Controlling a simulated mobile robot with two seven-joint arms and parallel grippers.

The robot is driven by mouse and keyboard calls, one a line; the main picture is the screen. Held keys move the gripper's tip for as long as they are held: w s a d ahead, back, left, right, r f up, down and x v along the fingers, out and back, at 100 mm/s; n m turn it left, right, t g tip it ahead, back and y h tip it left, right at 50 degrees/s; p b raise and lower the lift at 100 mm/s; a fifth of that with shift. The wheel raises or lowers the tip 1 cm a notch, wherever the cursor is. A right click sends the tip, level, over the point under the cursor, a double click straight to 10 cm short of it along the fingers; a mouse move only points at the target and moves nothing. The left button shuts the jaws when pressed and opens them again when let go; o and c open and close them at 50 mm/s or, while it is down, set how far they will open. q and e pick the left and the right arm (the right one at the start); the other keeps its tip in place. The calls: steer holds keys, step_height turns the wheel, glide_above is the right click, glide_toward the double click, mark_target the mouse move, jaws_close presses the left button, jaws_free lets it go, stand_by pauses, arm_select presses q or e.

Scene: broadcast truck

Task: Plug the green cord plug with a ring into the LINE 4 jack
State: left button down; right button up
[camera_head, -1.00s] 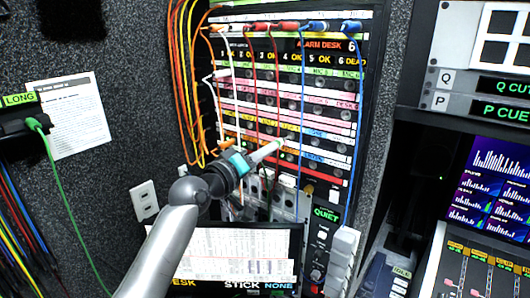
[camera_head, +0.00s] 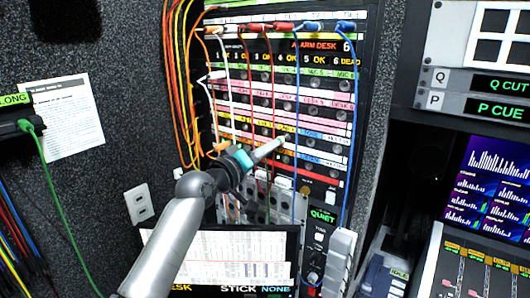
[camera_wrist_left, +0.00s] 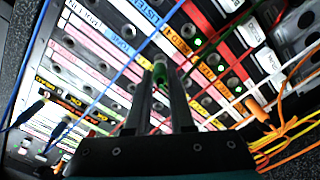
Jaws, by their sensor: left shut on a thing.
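My left gripper (camera_head: 283,138) reaches from the lower left to the middle rows of the jack panel (camera_head: 340,100), its tips at or very near the panel face. In the left wrist view its fingers (camera_wrist_left: 160,68) are closed on a small green plug (camera_wrist_left: 159,72), mostly hidden between them. I cannot tell whether the plug's tip is in a jack, and its ring cannot be made out. The row labels by the tips are too small to read, so I cannot pick out LINE 4. My right gripper is not in view.
Red and blue cords (camera_head: 352,120) hang across the panel; orange and yellow cords (camera_head: 176,80) hang at its left. Another green plug (camera_head: 28,126) sits in a box under a LONG label. A monitor (camera_head: 225,258) stands below and a mixer desk (camera_head: 470,270) at right.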

arm_select(q)
steer(key=shift+w+d+b, duration=0.3)
steer(key=shift+w, duration=0.1)
steer(key=shift+w+d, duration=0.2)
steer(key=shift+w, duration=0.05)
steer(key=c, duration=0.7)
jaws_free()
steer(key=shift+s, duration=0.1)
steer(key=b+v, duration=0.1)
steer(key=v, duration=1.4)
steer(key=shift+a, duration=0.1)
